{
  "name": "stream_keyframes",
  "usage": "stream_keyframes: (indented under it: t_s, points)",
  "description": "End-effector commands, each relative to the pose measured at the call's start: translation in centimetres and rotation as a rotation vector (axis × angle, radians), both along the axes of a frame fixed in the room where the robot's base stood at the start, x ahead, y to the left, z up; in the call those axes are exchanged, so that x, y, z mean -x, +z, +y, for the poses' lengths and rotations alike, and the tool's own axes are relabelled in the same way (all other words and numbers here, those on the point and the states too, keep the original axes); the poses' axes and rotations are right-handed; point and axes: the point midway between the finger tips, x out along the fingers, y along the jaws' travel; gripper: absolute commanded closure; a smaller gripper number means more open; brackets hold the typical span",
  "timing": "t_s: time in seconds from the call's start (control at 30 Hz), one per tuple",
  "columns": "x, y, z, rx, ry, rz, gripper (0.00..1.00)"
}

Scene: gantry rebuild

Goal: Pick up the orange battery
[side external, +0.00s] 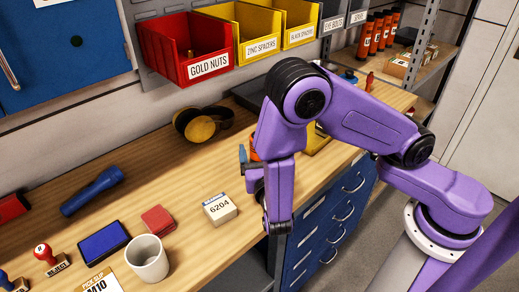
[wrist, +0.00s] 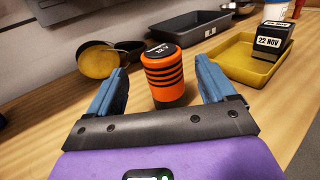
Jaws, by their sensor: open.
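The orange battery (wrist: 163,78) is an upright orange cylinder with black bands and a dark labelled top. It stands on the wooden bench, seen in the wrist view between and beyond the blue fingers of my gripper (wrist: 159,85). The gripper is open and empty, with one finger to each side of the battery in the picture. In the side external view my gripper (side external: 249,166) is low over the bench, and only a sliver of the battery (side external: 254,154) shows behind my arm.
A yellow tray (wrist: 236,72) with a black date stamp (wrist: 272,40) stands right of the battery. A dark grey tray (wrist: 190,30) lies behind it, and earmuffs (wrist: 98,62) lie left. A small 6204 box (side external: 220,208) sits near the gripper. The bench's front edge is close.

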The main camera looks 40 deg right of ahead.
Motion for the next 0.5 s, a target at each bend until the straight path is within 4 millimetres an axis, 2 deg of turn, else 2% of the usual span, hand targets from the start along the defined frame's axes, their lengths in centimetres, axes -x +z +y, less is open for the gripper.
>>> stream_keyframes:
  t_s: [0.27, 0.5]
  points:
    - [-1.6, 0.1, -1.2, -0.002, -0.001, -0.001, 0.16]
    - [-4.1, 0.6, -3.2, -0.002, -0.004, -0.001, 0.16]
